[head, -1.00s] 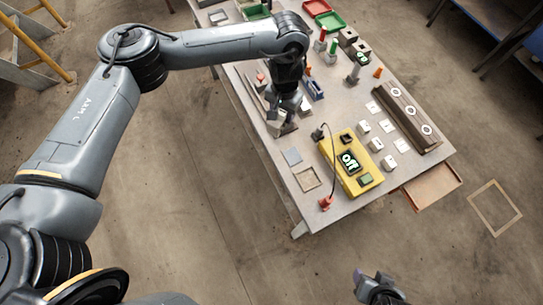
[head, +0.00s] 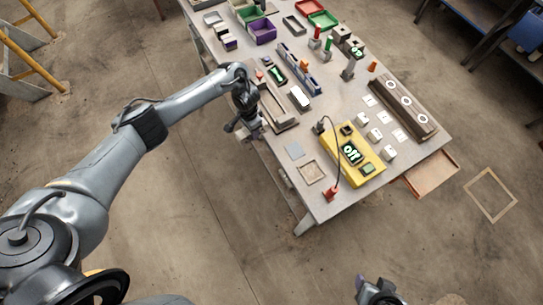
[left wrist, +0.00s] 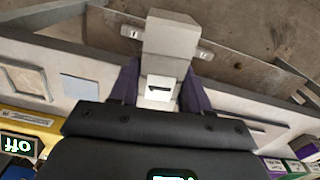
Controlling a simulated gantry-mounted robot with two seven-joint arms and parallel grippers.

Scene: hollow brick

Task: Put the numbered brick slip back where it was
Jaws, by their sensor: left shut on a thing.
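My left gripper (head: 243,132) hangs just off the left long edge of the table (head: 292,212), over the floor. In the left wrist view the purple fingers (left wrist: 162,88) are closed on a grey block (left wrist: 172,38). A small white patch with a dark mark shows on the block's face between the fingers. This labelled block looks like the numbered brick slip, but the number is not legible. My right gripper (head: 377,292) shows only in part at the bottom of the head view, away from the table; its jaw opening is unclear.
The yellow box (head: 352,155) with a cable stands nearer. A grey square (head: 294,150) and a framed square (head: 312,172) lie left of it. White blocks and a long brown bar (head: 403,108) occupy the right.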

